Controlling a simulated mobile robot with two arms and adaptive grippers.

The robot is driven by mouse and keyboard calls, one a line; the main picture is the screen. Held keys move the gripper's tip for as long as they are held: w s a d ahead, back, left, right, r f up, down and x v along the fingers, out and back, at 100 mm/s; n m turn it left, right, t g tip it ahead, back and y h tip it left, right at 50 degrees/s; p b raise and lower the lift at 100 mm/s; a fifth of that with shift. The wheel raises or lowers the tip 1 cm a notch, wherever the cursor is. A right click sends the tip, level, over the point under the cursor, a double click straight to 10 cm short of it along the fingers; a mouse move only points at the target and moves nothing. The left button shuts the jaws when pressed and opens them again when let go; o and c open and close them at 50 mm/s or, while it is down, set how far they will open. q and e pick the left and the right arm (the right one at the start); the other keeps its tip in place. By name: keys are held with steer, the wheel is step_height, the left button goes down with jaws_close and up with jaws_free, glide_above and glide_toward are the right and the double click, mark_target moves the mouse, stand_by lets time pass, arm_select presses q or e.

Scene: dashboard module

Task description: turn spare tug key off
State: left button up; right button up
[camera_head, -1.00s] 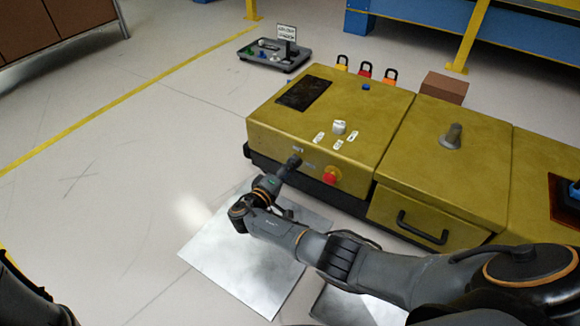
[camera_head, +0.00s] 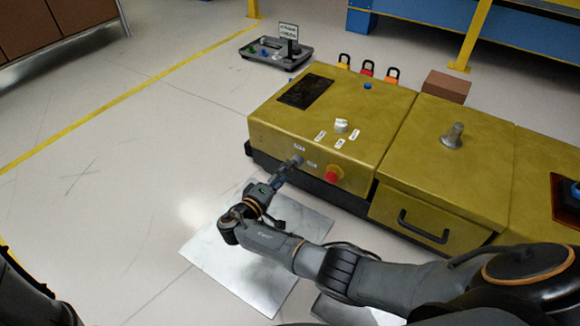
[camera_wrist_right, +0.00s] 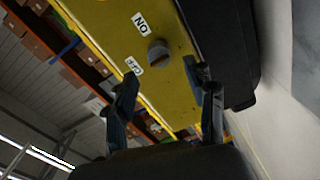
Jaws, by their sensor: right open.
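The spare tug key (camera_wrist_right: 158,52) is a round grey knob on the yellow side panel (camera_wrist_right: 172,88) of the tug, seen in the right wrist view. An ON label (camera_wrist_right: 141,22) and an OFF label (camera_wrist_right: 133,65) sit beside it. My right gripper (camera_wrist_right: 160,76) is open, its two fingers apart, with the key ahead of and between the fingertips; I see no finger closed on it. In the head view the right gripper (camera_head: 290,168) is at the tug's front face, covering most of the key area. My left gripper is out of view.
A red emergency button (camera_head: 333,174) sticks out just right of the right gripper. The tug's top carries a white knob (camera_head: 341,126) and a dark screen (camera_head: 305,91). A metal plate (camera_head: 250,270) lies on the floor below. Floor to the left is clear.

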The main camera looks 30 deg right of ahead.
steer(key=v, duration=0.7)
steer(key=shift+a, duration=0.2)
